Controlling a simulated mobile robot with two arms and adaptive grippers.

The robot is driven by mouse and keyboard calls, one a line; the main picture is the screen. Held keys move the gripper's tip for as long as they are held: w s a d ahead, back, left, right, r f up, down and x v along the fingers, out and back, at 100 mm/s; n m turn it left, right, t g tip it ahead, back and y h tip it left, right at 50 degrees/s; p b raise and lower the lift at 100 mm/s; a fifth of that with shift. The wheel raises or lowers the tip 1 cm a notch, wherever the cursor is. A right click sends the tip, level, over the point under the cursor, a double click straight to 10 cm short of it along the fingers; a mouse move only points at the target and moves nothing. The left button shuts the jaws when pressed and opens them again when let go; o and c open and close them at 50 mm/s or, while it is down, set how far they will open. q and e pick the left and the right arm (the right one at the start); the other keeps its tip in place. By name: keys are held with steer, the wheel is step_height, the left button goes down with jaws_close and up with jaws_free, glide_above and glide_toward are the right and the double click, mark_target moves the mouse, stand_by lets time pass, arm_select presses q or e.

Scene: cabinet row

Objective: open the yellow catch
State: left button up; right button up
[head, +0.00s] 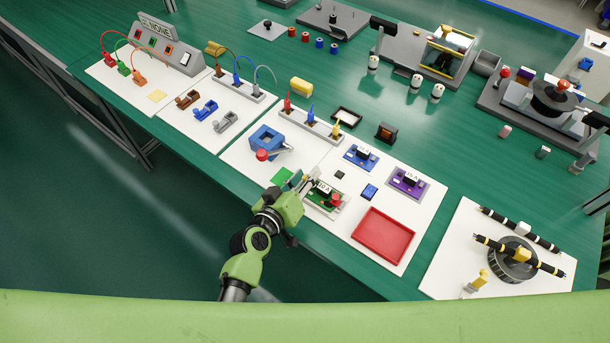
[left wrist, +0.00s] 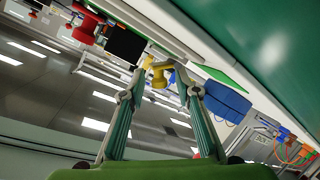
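A small upright yellow piece (head: 337,130) stands at the right end of a grey strip (head: 313,125) on a white board in the head view; it looks like the yellow catch. A blue and a red piece stand beside it on the same strip. My left gripper (head: 312,178) is over the front of the boards, nearer to me than the strip and apart from it. In the left wrist view its two fingers (left wrist: 161,82) are spread. A yellow piece (left wrist: 159,72) shows between the fingertips with blue beside it; I cannot tell its distance. My right gripper is not in view.
Close to my left gripper are a green board with a red knob (head: 335,200), a blue block with a red-knobbed handle (head: 267,140) and a green square (head: 282,176). A red tray (head: 384,236) lies to the right. A yellow cylinder (head: 301,86) lies behind the strip.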

arm_select(q)
jaws_close()
